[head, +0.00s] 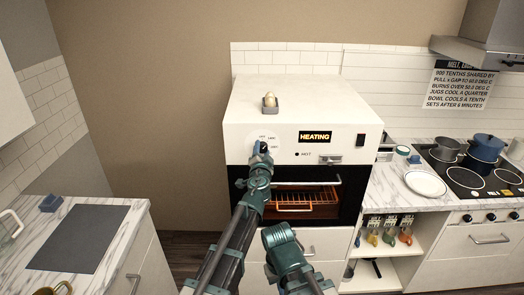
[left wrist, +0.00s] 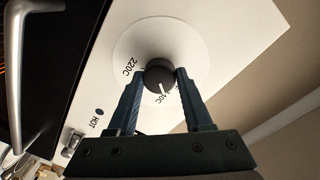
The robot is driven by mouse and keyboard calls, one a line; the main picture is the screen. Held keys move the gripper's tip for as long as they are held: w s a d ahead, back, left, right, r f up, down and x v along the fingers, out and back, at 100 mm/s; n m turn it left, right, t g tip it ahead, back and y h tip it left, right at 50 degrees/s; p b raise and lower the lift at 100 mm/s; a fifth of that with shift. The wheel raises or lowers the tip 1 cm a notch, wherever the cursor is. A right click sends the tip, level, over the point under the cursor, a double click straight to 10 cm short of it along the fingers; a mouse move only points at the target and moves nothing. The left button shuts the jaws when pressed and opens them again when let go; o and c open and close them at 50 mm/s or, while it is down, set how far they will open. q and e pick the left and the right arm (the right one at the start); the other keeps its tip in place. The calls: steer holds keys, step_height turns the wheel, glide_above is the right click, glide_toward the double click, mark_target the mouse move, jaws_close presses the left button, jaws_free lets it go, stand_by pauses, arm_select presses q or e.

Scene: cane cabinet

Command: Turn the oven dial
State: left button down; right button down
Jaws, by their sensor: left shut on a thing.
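The oven (head: 250,105) is a white unit with a dark window. Its display (head: 314,137) reads "HEATING", and the inside glows orange. The dark round oven dial (left wrist: 158,75) has a white pointer line and sits on a white disc with temperature marks, including "220C". In the head view the dial is mostly hidden behind my left gripper (head: 260,151). In the left wrist view, my left gripper's blue fingers (left wrist: 157,78) are shut on the dial, one on each side. My right gripper (head: 279,238) is low in front of the oven, apart from it; its fingers do not show clearly.
An egg in a small grey holder (head: 270,103) stands on the oven top. The oven handle (head: 308,183) crosses the front below the controls. A marble counter (head: 129,222) is at left; a stove with pots (head: 484,150) and a white plate (head: 425,183) are at right.

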arm_select(q)
steer(key=m, duration=0.6)
steer(key=shift+d, duration=0.1)
steer(key=m, duration=0.6)
steer(key=shift+s+y, duration=0.1)
steer(key=shift+y, duration=0.2)
stand_by(0.3)
steer(key=shift+c, duration=1.6)
jaws_free()
